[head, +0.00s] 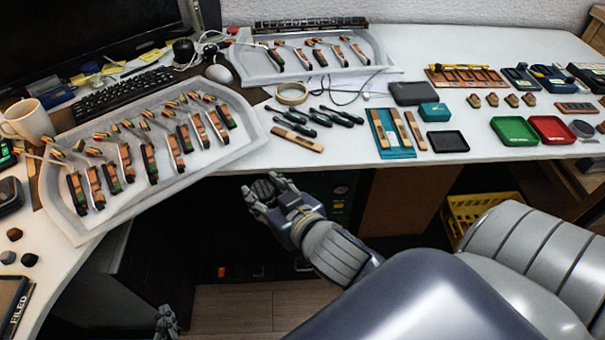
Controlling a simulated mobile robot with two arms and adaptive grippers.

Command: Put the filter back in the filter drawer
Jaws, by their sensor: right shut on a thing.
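My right gripper (266,190) is just in front of the table's front edge, below the table top's level in the picture. It is shut on a small dark thing (263,187), mostly hidden by the fingers; I cannot tell for sure that it is the filter. My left gripper (166,322) only just shows at the bottom edge, low over the floor, and its opening cannot be made out. A dark green unit (342,192) stands under the table behind my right gripper. I cannot make out an open filter drawer in it.
The white table (350,150) carries grey trays (75,222) of piano hammer parts, screwdrivers (300,120), a tape roll (291,93), and green (515,131) and red (552,130) trays. A yellow crate (475,212) stands below at right. Dark shelving fills the space under the left side.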

